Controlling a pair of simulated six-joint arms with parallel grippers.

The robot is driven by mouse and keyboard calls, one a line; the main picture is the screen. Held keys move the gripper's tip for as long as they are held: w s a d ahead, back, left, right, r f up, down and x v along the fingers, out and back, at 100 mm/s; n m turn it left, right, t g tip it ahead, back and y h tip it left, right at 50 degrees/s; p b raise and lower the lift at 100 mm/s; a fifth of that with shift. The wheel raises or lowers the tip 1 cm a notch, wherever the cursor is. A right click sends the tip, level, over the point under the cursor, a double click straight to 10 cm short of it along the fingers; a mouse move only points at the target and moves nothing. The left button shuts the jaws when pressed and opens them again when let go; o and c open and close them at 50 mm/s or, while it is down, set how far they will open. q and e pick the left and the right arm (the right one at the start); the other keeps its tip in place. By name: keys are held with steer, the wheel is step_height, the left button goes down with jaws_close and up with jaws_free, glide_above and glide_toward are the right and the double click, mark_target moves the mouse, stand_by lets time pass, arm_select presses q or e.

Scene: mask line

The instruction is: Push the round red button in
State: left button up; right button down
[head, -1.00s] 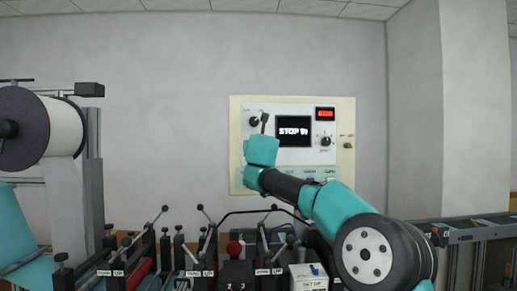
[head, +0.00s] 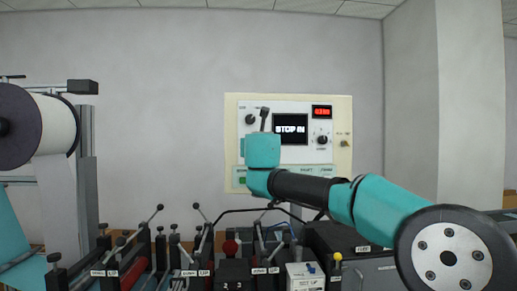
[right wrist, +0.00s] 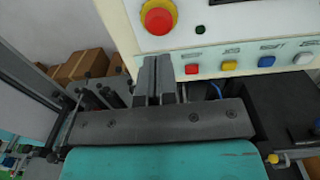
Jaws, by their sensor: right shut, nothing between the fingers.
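The round red button (right wrist: 158,18) sits on a yellow ring on the white control panel (head: 288,105). It shows at the top of the right wrist view. In the head view I cannot make it out; my right arm covers that part of the panel. My right gripper (right wrist: 158,62) is shut and empty, its fingertips showing just below the button in the wrist view. I cannot tell the gap between fingertips and panel. In the head view this gripper (head: 265,118) points up in front of the panel's left part. My left gripper is not in view.
Smaller red (right wrist: 192,69), yellow (right wrist: 229,65), blue (right wrist: 266,61) and white (right wrist: 303,58) buttons line the panel below. The panel has a screen (head: 291,129) and a knob (head: 322,140). A large roll (head: 55,125) is at left.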

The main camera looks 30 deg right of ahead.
steer(key=v, duration=0.6)
steer(key=shift+d, duration=0.1)
